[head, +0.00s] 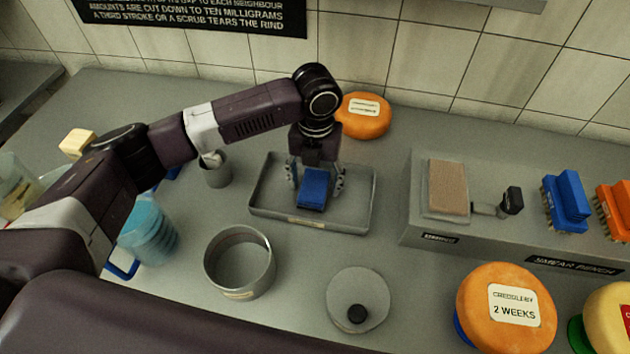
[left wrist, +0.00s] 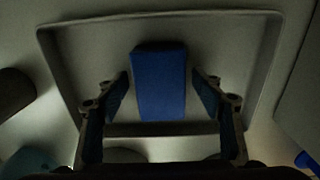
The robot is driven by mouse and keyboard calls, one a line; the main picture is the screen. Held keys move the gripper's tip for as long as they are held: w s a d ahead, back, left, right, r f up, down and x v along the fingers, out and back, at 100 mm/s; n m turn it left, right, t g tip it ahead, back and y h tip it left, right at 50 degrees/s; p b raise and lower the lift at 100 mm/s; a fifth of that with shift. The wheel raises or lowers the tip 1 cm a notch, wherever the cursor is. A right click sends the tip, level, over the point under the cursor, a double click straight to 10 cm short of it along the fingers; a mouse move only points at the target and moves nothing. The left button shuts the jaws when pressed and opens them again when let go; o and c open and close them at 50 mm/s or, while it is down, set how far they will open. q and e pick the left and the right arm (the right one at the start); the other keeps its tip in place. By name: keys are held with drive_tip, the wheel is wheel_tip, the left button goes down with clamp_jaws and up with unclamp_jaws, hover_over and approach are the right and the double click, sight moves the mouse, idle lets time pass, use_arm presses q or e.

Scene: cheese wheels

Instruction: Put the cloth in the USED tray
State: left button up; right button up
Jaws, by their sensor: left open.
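A folded blue cloth (head: 314,188) lies inside a shallow grey tray (head: 262,190) in the middle of the bench. The tray has a small label on its front wall, too small to read. My left gripper (head: 315,182) is over the tray, pointing down, with one finger on each side of the cloth. In the left wrist view the cloth (left wrist: 159,85) lies between the open fingers (left wrist: 162,100), with a gap on both sides. The tray's rim (left wrist: 268,60) surrounds it. My right gripper is in neither view.
An orange cheese wheel (head: 363,118) stands behind the tray. A round pot (head: 240,262) and a round lid (head: 357,300) are in front. A grey cup (head: 216,172) is to the left. The raised smear bench (head: 415,215) with brushes is to the right.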

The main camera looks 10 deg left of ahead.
sight(315, 183)
use_arm(q)
wheel_tip(315, 183, up, 12)
drive_tip(key=b, duration=0.2)
idle(0.7)
